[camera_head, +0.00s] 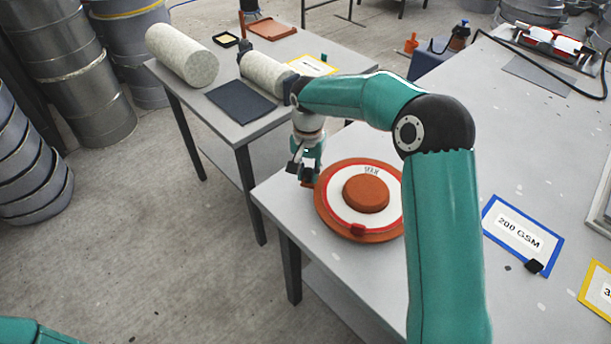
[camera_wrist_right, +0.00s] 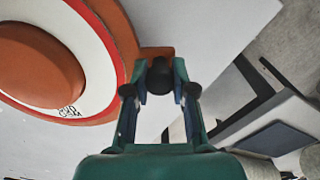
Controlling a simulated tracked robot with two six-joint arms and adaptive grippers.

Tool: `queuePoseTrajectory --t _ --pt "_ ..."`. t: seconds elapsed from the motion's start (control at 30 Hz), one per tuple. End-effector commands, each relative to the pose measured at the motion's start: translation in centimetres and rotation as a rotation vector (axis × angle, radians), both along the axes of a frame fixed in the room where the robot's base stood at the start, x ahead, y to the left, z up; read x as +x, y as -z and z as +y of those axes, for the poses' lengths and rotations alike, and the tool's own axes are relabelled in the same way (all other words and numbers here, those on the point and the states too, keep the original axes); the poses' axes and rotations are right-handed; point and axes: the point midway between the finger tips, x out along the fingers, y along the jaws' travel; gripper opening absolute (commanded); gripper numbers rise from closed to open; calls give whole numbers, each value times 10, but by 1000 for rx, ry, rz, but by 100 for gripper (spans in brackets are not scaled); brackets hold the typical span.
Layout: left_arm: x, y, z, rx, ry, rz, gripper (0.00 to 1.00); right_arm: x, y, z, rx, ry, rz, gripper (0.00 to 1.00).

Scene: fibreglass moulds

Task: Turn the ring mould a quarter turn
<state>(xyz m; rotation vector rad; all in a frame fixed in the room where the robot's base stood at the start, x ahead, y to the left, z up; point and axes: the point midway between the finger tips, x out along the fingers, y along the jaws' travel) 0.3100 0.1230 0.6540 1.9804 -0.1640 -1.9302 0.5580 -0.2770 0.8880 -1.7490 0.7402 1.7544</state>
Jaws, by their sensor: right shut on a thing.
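The ring mould (camera_head: 333,219) lies flat on the grey table, an orange-red disc with a white ring band and a raised round orange centre. Small dark lettering on the white band faces the far side, and a red block sits on the near edge of the band. My right gripper (camera_head: 307,180) is at the mould's left edge. In the right wrist view the mould (camera_wrist_right: 110,20) is at the upper left, and my right gripper (camera_wrist_right: 160,85) is shut on a dark round knob at its orange side tab. My left gripper is out of view.
A blue-framed "200 GSM" card (camera_head: 522,235) with a black clip and a yellow-framed card (camera_head: 598,290) lie on the table's right. A side table (camera_head: 230,130) holds pale rolls (camera_head: 182,56) and a dark sheet (camera_head: 240,102). The table's left edge is close to the mould.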

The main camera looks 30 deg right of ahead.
Motion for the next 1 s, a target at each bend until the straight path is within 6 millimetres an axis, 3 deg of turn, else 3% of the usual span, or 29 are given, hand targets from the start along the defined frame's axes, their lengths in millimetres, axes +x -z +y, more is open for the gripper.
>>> queuePoseTrajectory --t 0.5,1.0 --pt "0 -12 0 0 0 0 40 26 -2 -32 0 258 -11 0" --pt "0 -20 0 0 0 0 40 38 -2 -59 2 464 -13 0"
